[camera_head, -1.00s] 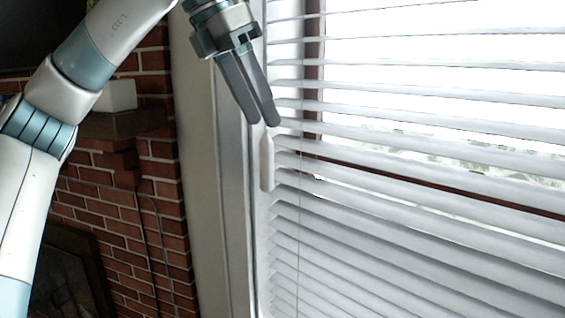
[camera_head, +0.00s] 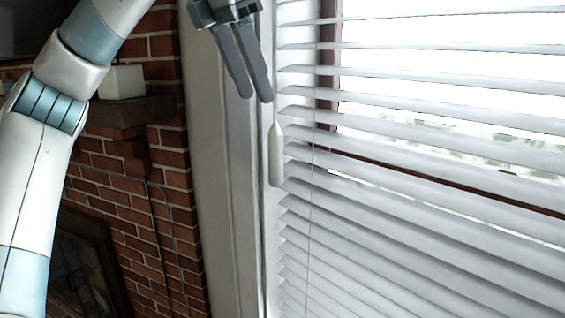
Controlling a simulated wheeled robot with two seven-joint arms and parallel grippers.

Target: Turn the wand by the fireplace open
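The wand (camera_head: 276,158) by the fireplace is a white handle hanging upright on a thin stem at the left edge of the blinds. My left gripper (camera_head: 254,100) comes in from the top left, its two dark fingers pointing down. A narrow gap shows between the fingers, with nothing visibly held. The fingertips are above and a little left of the wand's handle, close to its thin stem. I cannot tell their distance in depth. My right gripper is not in view.
White slatted blinds (camera_head: 420,190) cover the window on the right, with slats tilted and light between them. A thin cord hangs just right of the wand. A pale window frame (camera_head: 220,200) and brick fireplace wall (camera_head: 125,205) stand at left. A white block (camera_head: 121,82) sits on the ledge.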

